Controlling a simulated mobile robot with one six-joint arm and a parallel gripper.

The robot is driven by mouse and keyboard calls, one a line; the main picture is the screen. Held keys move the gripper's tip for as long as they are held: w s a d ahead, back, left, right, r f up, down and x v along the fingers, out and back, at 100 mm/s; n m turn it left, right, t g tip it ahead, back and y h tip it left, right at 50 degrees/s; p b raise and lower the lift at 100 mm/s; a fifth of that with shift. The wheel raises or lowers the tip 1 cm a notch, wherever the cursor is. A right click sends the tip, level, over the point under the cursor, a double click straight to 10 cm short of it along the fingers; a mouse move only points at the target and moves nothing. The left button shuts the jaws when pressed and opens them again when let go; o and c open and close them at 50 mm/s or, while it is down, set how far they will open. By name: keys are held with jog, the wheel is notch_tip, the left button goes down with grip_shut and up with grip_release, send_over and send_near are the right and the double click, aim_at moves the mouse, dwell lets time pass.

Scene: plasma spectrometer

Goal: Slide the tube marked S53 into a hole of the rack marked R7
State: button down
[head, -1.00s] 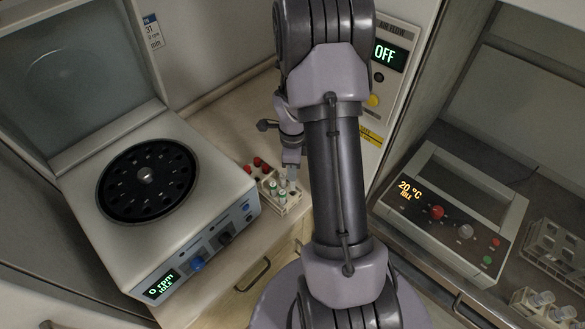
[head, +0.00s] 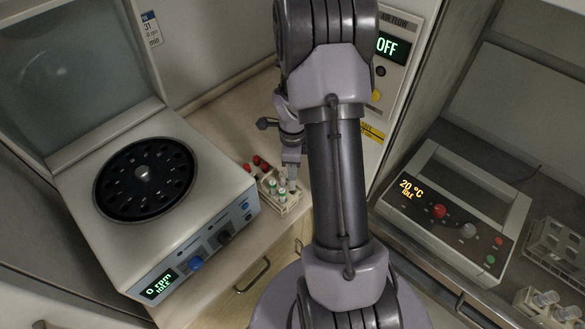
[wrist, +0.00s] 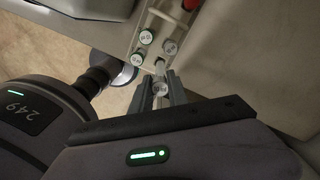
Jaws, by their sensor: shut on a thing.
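My gripper (wrist: 164,82) is shut on a tube (wrist: 160,89) with a pale cap, seen from above between the fingers in the wrist view. Its mark is too small to read surely. In the head view my gripper (head: 291,166) is just over a small pale rack (head: 289,207) beside the centrifuge. I cannot tell whether the held tube's lower end is in a hole. No R7 mark is readable.
A centrifuge (head: 205,215) with its lid up stands left of the rack. Red-capped tubes (head: 258,162) are close behind. A panel reading OFF (head: 387,47) is at the back. A heater block (head: 450,215) and further racks (head: 553,243) (head: 545,303) stand at the right.

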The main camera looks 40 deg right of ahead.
jog(key=shift+f+b, duration=2)
jog(key=shift+b, duration=0.05)
jog(key=shift+f+b, duration=1.2)
jog(key=shift+f, duration=0.05)
jog(key=c, duration=1.2)
grip_release()
jog(key=shift+r, duration=0.15)
